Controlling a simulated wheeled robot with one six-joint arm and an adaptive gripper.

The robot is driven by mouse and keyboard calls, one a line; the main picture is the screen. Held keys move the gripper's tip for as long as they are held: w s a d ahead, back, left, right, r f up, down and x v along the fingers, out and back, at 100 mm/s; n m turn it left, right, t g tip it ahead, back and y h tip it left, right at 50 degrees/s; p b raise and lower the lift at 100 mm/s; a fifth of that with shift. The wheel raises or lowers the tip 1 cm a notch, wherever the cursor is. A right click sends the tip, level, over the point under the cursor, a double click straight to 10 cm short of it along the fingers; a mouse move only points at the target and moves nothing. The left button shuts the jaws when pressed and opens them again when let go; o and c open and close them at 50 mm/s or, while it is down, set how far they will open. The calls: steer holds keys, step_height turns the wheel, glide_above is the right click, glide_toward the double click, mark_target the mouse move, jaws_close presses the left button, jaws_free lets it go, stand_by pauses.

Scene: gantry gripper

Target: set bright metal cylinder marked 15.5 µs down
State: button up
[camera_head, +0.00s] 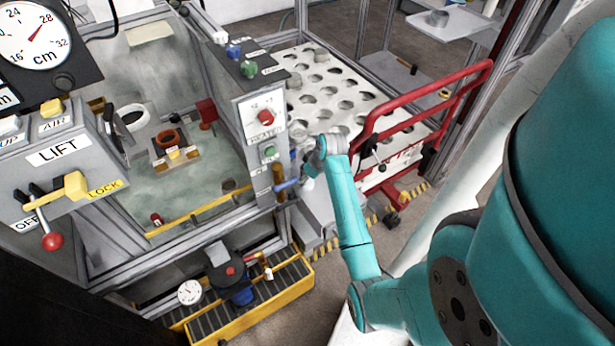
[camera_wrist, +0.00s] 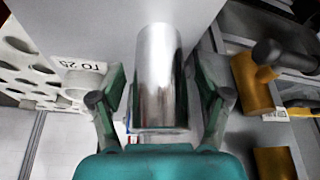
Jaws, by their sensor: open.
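A bright metal cylinder (camera_wrist: 158,70) fills the middle of the wrist view. It stands between the two fingers of my gripper (camera_wrist: 160,98). The fingers are spread, with a visible gap to the cylinder on both sides. No marking can be read on it. A plain pale surface lies around its far end; whether the cylinder rests on it I cannot tell. In the head view my gripper (camera_head: 305,166) is small, beside the grey control post, and the cylinder cannot be made out clearly there.
A white panel with rows of round holes (camera_head: 318,62) lies behind my gripper; it also shows at left in the wrist view (camera_wrist: 48,88). A red rail frame (camera_head: 425,98) stands to the right. The grey control post (camera_head: 252,118) and yellow-edged tray (camera_head: 308,277) are at left.

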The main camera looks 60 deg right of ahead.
steer(key=v, duration=1.2)
steer(key=shift+s, duration=0.15)
